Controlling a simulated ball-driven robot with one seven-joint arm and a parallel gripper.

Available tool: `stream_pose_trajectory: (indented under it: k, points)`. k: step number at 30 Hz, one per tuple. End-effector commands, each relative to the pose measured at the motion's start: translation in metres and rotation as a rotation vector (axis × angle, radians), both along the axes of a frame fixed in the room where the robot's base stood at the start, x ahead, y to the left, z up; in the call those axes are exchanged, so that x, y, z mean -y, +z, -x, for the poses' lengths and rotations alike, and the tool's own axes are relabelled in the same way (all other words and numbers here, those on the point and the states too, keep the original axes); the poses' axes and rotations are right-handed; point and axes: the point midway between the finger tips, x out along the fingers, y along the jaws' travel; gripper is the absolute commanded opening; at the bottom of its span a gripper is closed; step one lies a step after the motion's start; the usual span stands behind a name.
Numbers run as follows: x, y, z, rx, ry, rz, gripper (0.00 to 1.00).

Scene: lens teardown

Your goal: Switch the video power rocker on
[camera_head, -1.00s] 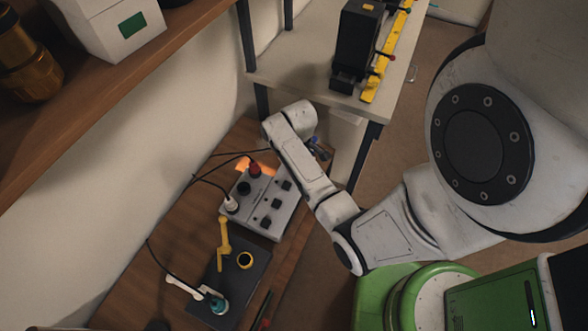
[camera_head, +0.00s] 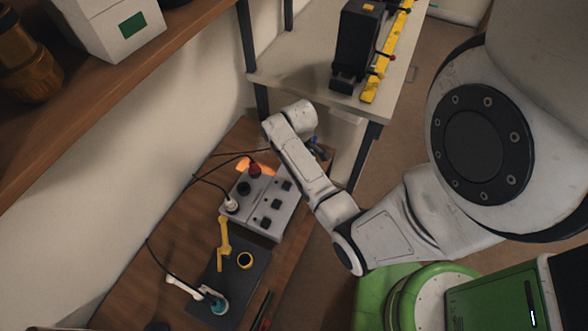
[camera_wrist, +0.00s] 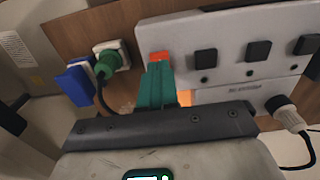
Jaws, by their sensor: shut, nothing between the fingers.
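A grey control box (camera_head: 265,219) sits on the brown bench in the head view. In the wrist view its panel (camera_wrist: 225,30) carries several black rockers, one of them here (camera_wrist: 205,58), and an orange-red rocker (camera_wrist: 159,57) at its left end. I cannot read which one is labelled video power. My gripper (camera_wrist: 158,72) has green fingers, shut and empty. Their tips are right at the orange-red rocker and partly cover it; I cannot tell whether they touch. In the head view my arm hides the gripper.
A green plug (camera_wrist: 106,64) in a white socket and a blue block (camera_wrist: 75,84) are left of my fingers. A white plug (camera_wrist: 280,104) with a black cable is at the right. A dark mat (camera_head: 243,277) lies nearer on the bench.

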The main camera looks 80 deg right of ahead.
Motion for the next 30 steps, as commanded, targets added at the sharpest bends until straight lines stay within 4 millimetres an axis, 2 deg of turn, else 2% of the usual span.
stream_pose_trajectory:
  k: [30]
  points:
    - [0.0,-0.0074,0.0,0.0,0.0,0.0,0.0]
